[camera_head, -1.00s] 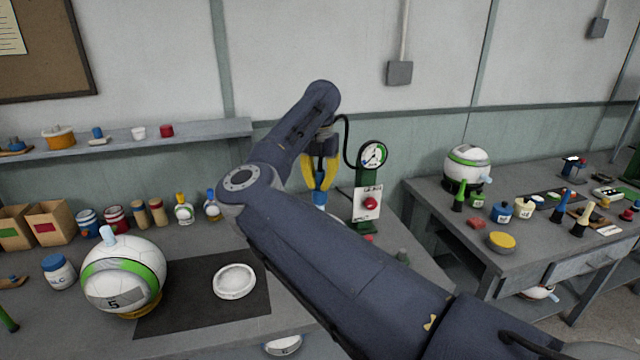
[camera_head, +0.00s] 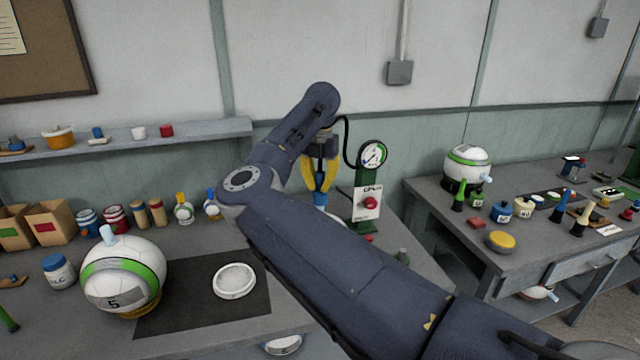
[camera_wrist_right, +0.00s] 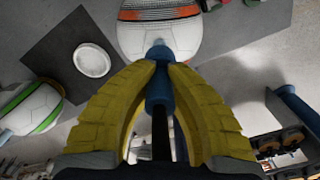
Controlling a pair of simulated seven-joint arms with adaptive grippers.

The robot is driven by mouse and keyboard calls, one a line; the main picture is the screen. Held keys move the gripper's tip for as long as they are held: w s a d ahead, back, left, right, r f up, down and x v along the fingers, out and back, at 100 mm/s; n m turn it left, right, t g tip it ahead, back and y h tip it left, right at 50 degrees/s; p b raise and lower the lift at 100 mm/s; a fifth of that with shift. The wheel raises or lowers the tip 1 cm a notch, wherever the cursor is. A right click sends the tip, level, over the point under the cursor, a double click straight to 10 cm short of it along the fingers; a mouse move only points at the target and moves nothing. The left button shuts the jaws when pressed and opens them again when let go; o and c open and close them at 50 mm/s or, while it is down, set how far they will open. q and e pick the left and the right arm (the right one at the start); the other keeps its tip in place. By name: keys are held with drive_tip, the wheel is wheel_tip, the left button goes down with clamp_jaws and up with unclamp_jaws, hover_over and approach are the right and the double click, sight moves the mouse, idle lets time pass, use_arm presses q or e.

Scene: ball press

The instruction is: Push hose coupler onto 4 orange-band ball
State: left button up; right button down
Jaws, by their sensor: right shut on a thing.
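My right gripper (camera_head: 320,180) points down beside the green gauge stand, with its yellow fingers shut on the blue hose coupler (camera_wrist_right: 158,85). A black hose (camera_head: 345,135) runs from the gauge stand toward the gripper. In the right wrist view the coupler's tip overlaps the near edge of a white ball with an orange band (camera_wrist_right: 160,28); I cannot tell how far it is seated. In the head view my arm hides most of that ball, and only a pale sliver (camera_head: 333,216) shows under the gripper. My left gripper is not in view.
A gauge (camera_head: 372,154) tops the stand, with a red button (camera_head: 370,203) on its white panel. A green-band ball (camera_head: 124,277) stands left of the dark mat (camera_head: 190,305), which bears a white dish (camera_head: 234,281). Another green-band ball (camera_head: 467,168) sits on the right bench.

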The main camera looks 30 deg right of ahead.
sight(320, 195)
drive_tip(key=shift+f, duration=1.85)
drive_tip(key=c, duration=1.4)
unclamp_jaws()
wheel_tip(320, 195, up, 12)
